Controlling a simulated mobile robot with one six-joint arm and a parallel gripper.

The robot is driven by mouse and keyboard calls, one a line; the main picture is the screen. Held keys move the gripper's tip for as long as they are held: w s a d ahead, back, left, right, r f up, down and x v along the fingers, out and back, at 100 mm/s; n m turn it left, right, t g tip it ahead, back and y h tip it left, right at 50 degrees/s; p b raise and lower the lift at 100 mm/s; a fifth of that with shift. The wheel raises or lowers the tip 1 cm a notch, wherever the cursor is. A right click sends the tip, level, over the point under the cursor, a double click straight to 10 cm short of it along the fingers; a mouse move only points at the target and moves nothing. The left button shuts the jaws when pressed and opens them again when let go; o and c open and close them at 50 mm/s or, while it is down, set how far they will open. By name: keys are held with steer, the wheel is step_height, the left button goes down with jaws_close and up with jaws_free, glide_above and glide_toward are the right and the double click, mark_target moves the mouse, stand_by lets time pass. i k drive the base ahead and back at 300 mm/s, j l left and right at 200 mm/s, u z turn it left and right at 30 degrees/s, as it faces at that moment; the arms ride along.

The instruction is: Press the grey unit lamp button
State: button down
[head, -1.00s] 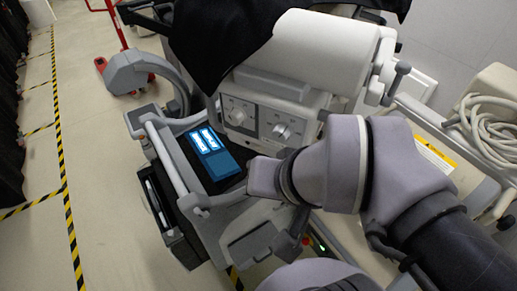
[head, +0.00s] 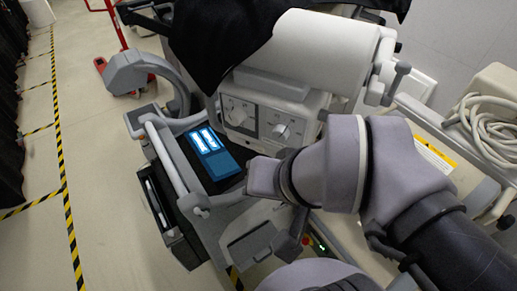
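A grey-white unit (head: 240,116) with dials and a panel on its front stands on the cart at the centre. I cannot make out which small part of it is the lamp button. My arm comes in from the lower right, and its blocky grey end (head: 264,177) is just below and in front of the dials. Gripper fingers cannot be told apart there, nor whether they are open or shut. Whether the arm touches the unit cannot be told.
A blue-lit screen (head: 208,142) lies left of the dials, beside a grey rail (head: 172,160). A black cover (head: 215,45) drapes over the back. Coiled pale hose (head: 492,125) is at the right. Open floor (head: 95,150) with striped tape lies left.

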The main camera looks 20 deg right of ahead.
mark_target(260, 149)
steer(key=k+j+z, duration=0.2)
steer(key=z, duration=0.25)
steer(key=k+j+z, duration=0.25)
steer(key=z, duration=0.2)
steer(key=k+j+z, duration=0.25)
steer(key=z, duration=0.15)
steer(key=k+j+z, duration=0.1)
steer(key=k+z, duration=0.15)
steer(key=z, duration=0.2)
